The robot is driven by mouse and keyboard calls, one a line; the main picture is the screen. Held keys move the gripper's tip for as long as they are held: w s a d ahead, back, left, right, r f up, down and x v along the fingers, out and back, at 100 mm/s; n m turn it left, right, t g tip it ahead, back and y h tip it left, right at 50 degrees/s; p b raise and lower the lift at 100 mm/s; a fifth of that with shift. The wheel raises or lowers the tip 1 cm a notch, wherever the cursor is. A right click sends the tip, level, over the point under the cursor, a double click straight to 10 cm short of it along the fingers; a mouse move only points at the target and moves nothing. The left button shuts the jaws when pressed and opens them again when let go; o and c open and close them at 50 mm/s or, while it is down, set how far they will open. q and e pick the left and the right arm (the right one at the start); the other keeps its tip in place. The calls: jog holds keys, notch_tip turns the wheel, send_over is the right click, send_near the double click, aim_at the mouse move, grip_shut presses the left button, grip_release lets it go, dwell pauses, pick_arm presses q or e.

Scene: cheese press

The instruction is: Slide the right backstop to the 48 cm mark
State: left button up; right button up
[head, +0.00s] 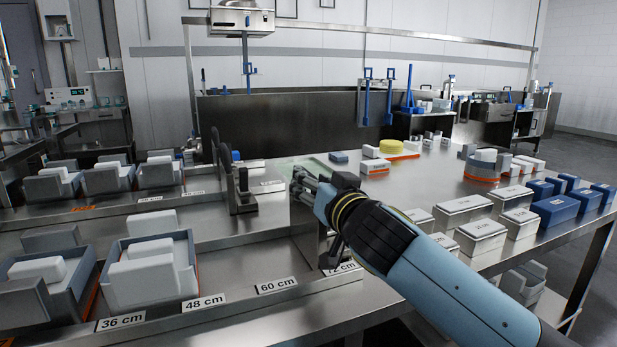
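My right arm comes in from the lower right. Its gripper (299,184) is at the top of an upright steel plate (304,226) in the near lane. This plate looks like the right backstop. It stands between the 60 cm label (276,286) and the partly covered 72 cm label (343,267), with a dark bracket (331,257) low on its right. My wrist hides part of it, and I cannot tell whether the fingers grip it. The 48 cm label (204,302) is farther left on the front rail. My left gripper is not in view.
Grey moulds with white blocks (152,272) stand in the near lane around the 36 cm label (121,321) and behind 48 cm. Another dark backstop (234,182) stands in the far lane. The near lane floor around 60 cm is clear. Metal and blue blocks (556,209) sit at right.

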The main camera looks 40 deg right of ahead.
jog(key=shift+x, duration=1.15)
grip_shut()
